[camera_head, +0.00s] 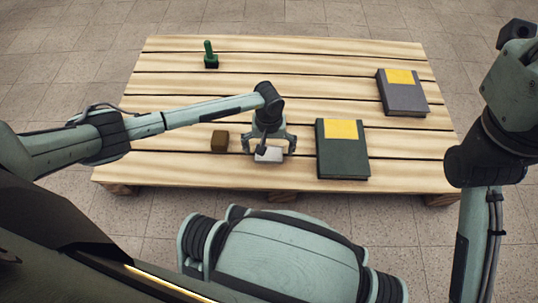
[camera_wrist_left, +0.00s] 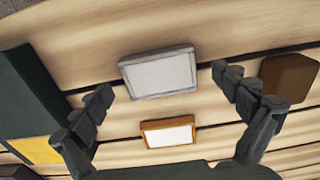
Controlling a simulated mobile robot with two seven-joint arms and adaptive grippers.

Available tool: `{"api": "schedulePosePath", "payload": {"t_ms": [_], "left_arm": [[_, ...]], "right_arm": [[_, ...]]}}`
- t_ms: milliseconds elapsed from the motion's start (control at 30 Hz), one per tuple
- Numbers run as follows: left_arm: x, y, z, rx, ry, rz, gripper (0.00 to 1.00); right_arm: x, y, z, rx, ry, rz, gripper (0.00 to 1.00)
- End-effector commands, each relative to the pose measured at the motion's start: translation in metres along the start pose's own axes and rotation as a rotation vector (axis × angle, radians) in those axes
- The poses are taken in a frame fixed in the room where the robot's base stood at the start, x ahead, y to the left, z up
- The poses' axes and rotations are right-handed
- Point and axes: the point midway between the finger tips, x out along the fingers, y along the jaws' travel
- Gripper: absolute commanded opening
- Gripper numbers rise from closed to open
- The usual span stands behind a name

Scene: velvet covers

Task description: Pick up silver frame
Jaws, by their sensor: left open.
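The silver frame (camera_head: 269,154) lies flat near the front edge of the slatted wooden table, partly covered by my left gripper in the head view. In the left wrist view the silver frame (camera_wrist_left: 158,73) shows a pale panel with a grey border. My left gripper (camera_head: 269,147) is open above it. In the left wrist view the fingers of my left gripper (camera_wrist_left: 162,80) appear on either side of the frame, with no clear contact. An orange-brown frame (camera_wrist_left: 168,132) with a white panel lies close by; I cannot make it out in the head view. My right gripper is not in view.
A dark green book (camera_head: 342,160) with a yellow patch lies right of the gripper, and a brown block (camera_head: 220,141) sits left. A grey book (camera_head: 403,98) lies at back right. A green-handled stamp-like object (camera_head: 210,57) stands at back left. The table's back middle is clear.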

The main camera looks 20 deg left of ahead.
Motion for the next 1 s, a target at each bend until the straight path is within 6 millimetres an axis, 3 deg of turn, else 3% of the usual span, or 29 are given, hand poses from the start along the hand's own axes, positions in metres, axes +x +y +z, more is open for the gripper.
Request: {"api": "schedulePosePath", "payload": {"t_ms": [233, 667, 1000], "left_arm": [[0.0021, 0.0001, -0.0006, 0.000, 0.001, 0.000, 0.97], [0.0018, 0.0001, -0.0006, -0.001, 0.001, 0.001, 0.45], [-0.0046, 0.0002, -0.0011, -0.001, 0.002, 0.001, 0.45]], "right_arm": [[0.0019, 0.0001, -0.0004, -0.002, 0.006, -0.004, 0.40], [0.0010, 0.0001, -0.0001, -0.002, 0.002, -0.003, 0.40], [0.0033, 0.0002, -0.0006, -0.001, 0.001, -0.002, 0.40]]}}
